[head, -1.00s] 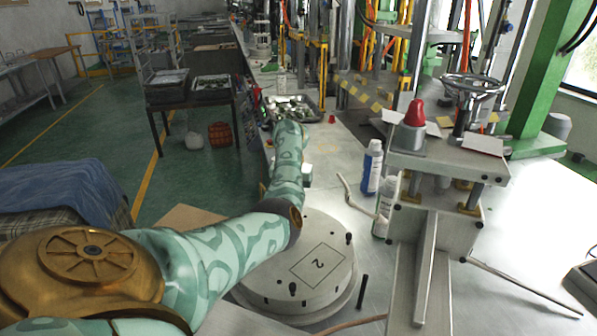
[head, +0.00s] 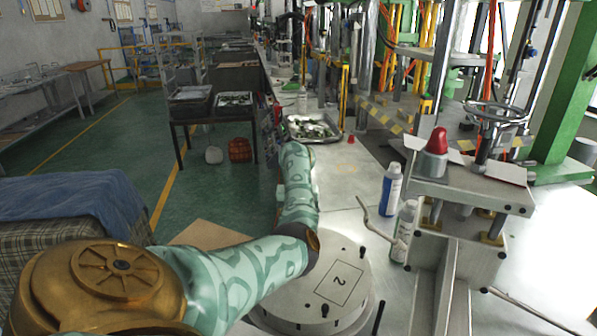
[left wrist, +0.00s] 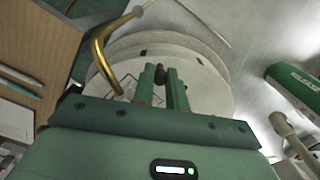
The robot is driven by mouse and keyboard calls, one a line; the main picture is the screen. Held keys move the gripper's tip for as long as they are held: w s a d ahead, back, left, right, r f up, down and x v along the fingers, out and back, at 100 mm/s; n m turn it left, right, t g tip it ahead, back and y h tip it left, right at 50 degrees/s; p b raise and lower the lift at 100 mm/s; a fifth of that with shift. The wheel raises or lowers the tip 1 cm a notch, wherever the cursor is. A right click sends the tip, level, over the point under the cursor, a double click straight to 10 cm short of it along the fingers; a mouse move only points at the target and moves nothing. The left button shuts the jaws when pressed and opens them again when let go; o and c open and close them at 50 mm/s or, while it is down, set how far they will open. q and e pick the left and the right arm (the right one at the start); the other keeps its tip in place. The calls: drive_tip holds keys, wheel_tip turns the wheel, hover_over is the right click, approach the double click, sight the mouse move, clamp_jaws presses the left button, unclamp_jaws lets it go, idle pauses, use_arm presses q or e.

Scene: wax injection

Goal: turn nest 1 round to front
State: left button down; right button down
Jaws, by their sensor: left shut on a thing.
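A round pale grey turntable (head: 300,312) stands at the front of the bench. Its top carries an outlined rectangle marked "2" (head: 339,282); I see no "1". Dark pegs stand on its rim, one at the right (head: 362,251) and one at the front (head: 325,311). My left arm covers the turntable's left and back parts in the head view, and my left gripper is hidden there. In the left wrist view, my left gripper (left wrist: 161,78) is over the disc (left wrist: 205,75), its fingers shut around a black knob (left wrist: 160,73). My right gripper is not in view.
A blue-and-white bottle (head: 391,187) and a white bottle (head: 403,232) stand behind and right of the turntable. A metal press stand with a red cap (head: 436,141) is at the right. A metal tray (head: 312,128) lies further back on the bench.

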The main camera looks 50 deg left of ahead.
use_arm(q)
drive_tip(key=c, duration=1.4)
unclamp_jaws()
drive_tip(key=w+d+m, duration=0.2)
drive_tip(key=m, duration=0.1)
drive_tip(key=w+d+m+b, duration=0.1)
drive_tip(key=w+d+m, duration=0.1)
drive_tip(key=w, duration=0.1)
drive_tip(key=shift+w+d+f+m, duration=0.15)
drive_tip(key=shift+m, duration=0.25)
drive_tip(key=w+d+m, duration=0.1)
drive_tip(key=d+m, duration=0.3)
drive_tip(key=d, duration=0.1)
drive_tip(key=w+d+m, duration=0.1)
drive_tip(key=d+m, duration=0.1)
drive_tip(key=shift+w+d+r+p, duration=0.2)
drive_tip(key=shift+w+p, duration=0.15)
drive_tip(key=shift+p, duration=0.05)
wheel_tip(320, 180, up, 16)
drive_tip(key=p, duration=0.7)
wheel_tip(320, 180, up, 12)
drive_tip(key=p, duration=1.1)
hover_over(346, 240)
drive_tip(key=s+d, duration=0.1)
drive_tip(key=shift+s+d+r+m, duration=0.1)
drive_tip(key=shift+s+r+m, duration=0.1)
drive_tip(key=shift+m, duration=0.1)
drive_tip(key=shift+f, duration=0.15)
